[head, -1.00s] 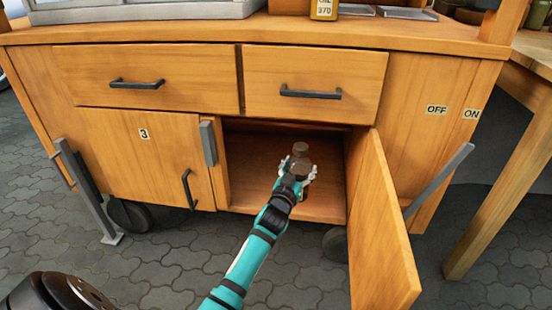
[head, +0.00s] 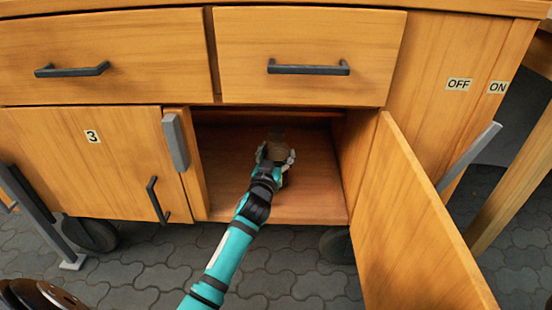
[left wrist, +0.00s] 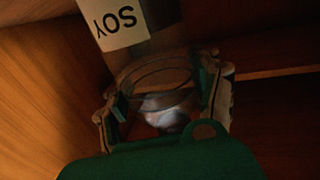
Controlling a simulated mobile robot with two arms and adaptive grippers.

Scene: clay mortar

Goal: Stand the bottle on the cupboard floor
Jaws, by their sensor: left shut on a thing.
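The bottle (head: 275,149) is brown and sits inside the open cupboard, held in my left gripper (head: 276,157). In the left wrist view the bottle (left wrist: 150,48) is dark and see-through, with a white label reading SOY that appears upside down. My left gripper (left wrist: 162,105) has a finger on each side of the bottle and is shut on it. The cupboard floor (head: 313,196) is bare wood around the gripper. I cannot tell whether the bottle's base touches the floor. My right gripper is not in view.
The cupboard door (head: 415,225) stands open on the right. A closed door marked 3 (head: 95,160) is on the left, with a grey upright handle (head: 175,142) beside the opening. Two closed drawers (head: 308,55) are above. Free floor shows right of my gripper.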

